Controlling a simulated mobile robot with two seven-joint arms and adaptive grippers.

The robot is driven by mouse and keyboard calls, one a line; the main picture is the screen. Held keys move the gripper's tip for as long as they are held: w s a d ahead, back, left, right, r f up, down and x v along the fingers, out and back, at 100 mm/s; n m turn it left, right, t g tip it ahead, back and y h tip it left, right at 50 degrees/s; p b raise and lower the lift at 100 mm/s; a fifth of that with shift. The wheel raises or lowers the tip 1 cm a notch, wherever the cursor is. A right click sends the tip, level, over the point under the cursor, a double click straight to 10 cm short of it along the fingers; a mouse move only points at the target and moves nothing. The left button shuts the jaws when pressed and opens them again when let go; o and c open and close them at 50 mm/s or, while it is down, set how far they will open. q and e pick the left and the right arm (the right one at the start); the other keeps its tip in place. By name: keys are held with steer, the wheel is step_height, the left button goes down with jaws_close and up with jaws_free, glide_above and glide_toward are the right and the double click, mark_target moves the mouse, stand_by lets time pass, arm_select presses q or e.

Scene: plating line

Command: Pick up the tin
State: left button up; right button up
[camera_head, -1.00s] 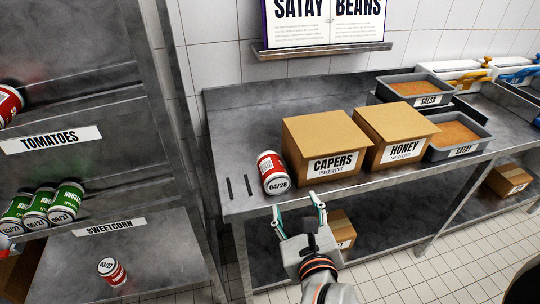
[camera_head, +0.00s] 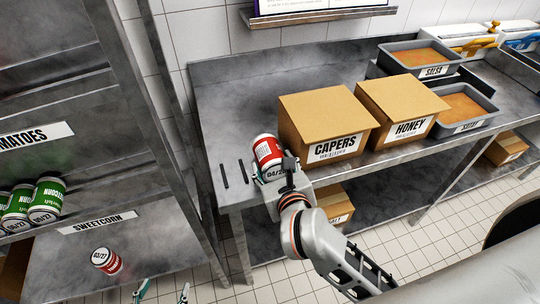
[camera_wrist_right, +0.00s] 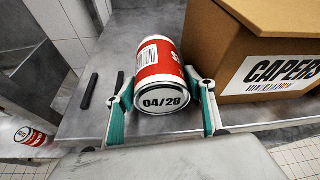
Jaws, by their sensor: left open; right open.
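A red and white tin (camera_head: 267,150) marked 04/28 lies on its side on the steel table (camera_head: 222,110), left of the capers box. In the right wrist view the tin (camera_wrist_right: 160,65) lies with its dated end facing me, between the two green-lined fingers. My right gripper (camera_head: 272,172) is open around the near end of the tin; I cannot tell whether the fingers touch it. In the right wrist view the gripper (camera_wrist_right: 162,110) has a finger on each side. My left gripper (camera_head: 162,292) is open and empty at the bottom edge, only its fingertips showing.
The capers box (camera_head: 325,115) stands close right of the tin, with the honey box (camera_head: 400,100) beyond. Two dark strips lie left of the tin. A shelf at left holds green tins (camera_head: 47,195) and a red tin (camera_head: 106,261) near the sweetcorn label.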

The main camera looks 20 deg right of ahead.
steer(key=shift+w+f, duration=0.2)
steer(key=shift+w, duration=0.4)
steer(key=c, duration=1.1)
steer(key=shift+r, duration=0.15)
step_height(320, 180, up, 20)
steer(key=shift+f+p, duration=0.1)
steer(key=shift+p, duration=0.4)
